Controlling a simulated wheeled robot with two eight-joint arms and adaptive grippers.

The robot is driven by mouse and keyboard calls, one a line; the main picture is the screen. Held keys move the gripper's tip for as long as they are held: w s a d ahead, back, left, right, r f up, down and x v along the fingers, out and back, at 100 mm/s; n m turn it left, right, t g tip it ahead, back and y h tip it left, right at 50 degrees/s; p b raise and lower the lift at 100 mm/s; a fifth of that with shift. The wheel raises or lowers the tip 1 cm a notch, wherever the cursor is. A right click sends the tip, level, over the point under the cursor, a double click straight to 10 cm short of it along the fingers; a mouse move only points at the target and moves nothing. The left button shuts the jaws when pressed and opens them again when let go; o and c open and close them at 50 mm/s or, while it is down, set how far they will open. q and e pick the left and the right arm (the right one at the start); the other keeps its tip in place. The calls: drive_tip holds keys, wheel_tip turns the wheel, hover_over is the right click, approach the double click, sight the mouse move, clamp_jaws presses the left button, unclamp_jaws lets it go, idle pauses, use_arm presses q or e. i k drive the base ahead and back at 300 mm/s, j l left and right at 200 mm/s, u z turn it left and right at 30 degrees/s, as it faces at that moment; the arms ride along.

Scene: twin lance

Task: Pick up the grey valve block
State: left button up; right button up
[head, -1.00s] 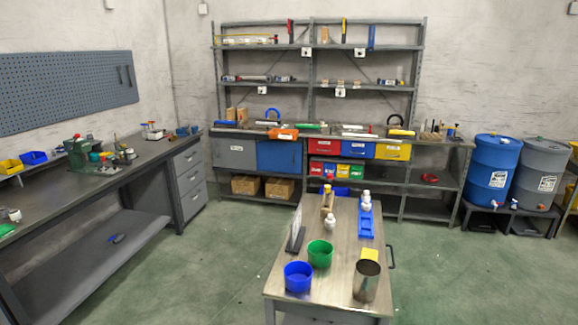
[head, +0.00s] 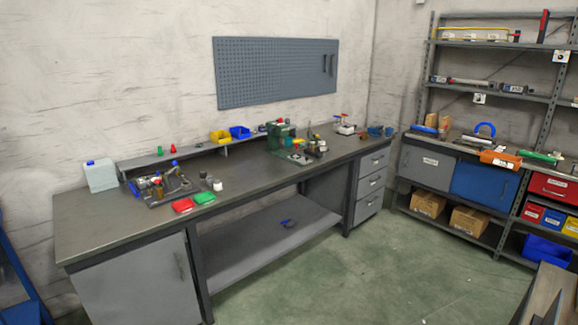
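I cannot tell for certain which thing is the grey valve block. A light grey block-like piece with a red top (head: 344,126) stands at the far right end of the workbench. A small dark grey piece with some blue (head: 288,223) lies on the bench's lower shelf. A grey fixture with several small fittings (head: 165,186) sits on the left part of the bench top. A green device (head: 281,135) with metal fittings beside it stands further right. Neither of my grippers is in view.
The long grey workbench (head: 247,177) runs along the wall under a pegboard (head: 275,72). Shelving with a blue cabinet (head: 484,186) stands at right. The green floor (head: 380,265) in front is clear.

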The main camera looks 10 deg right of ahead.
sight(493, 85)
drive_tip(key=i+j+u, duration=0.15)
drive_tip(key=i, duration=0.25)
drive_tip(key=i+j+u, duration=0.15)
drive_tip(key=i, duration=0.25)
drive_tip(key=i+l+z, duration=0.1)
drive_tip(key=i+z, duration=0.15)
drive_tip(key=z, duration=0.15)
drive_tip(key=i+z, duration=0.2)
drive_tip(key=z, duration=0.2)
drive_tip(key=i+z, duration=0.25)
drive_tip(key=z, duration=0.2)
drive_tip(key=i+l+z, duration=0.15)
drive_tip(key=i+z, duration=0.75)
drive_tip(key=i+u, duration=0.2)
drive_tip(key=i, duration=1.95)
drive_tip(key=i+j+z, duration=0.15)
drive_tip(key=i, duration=0.25)
drive_tip(key=i+j+z, duration=0.1)
drive_tip(key=i, duration=0.3)
